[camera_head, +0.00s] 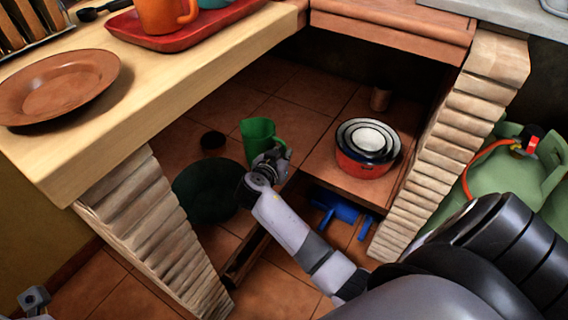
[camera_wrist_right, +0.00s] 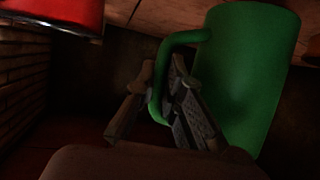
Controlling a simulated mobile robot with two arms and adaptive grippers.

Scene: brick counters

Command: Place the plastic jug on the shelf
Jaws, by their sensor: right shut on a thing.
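The green plastic jug (camera_head: 258,133) is under the counter, left of the stacked pots. My right gripper (camera_head: 270,163) is shut on its handle. In the right wrist view the jug (camera_wrist_right: 248,75) fills the upper right, slightly tilted in the picture, and the gripper fingers (camera_wrist_right: 170,105) close around the handle. The shelf (camera_head: 326,176) is a tiled surface between the brick supports. I cannot tell whether the jug's base touches it; my gripper hides the base. A small grey part at the lower left of the head view may be my left gripper (camera_head: 35,300); its jaws are unclear.
Brick supports (camera_head: 445,150) and the wooden counter (camera_head: 150,110) bound the opening.

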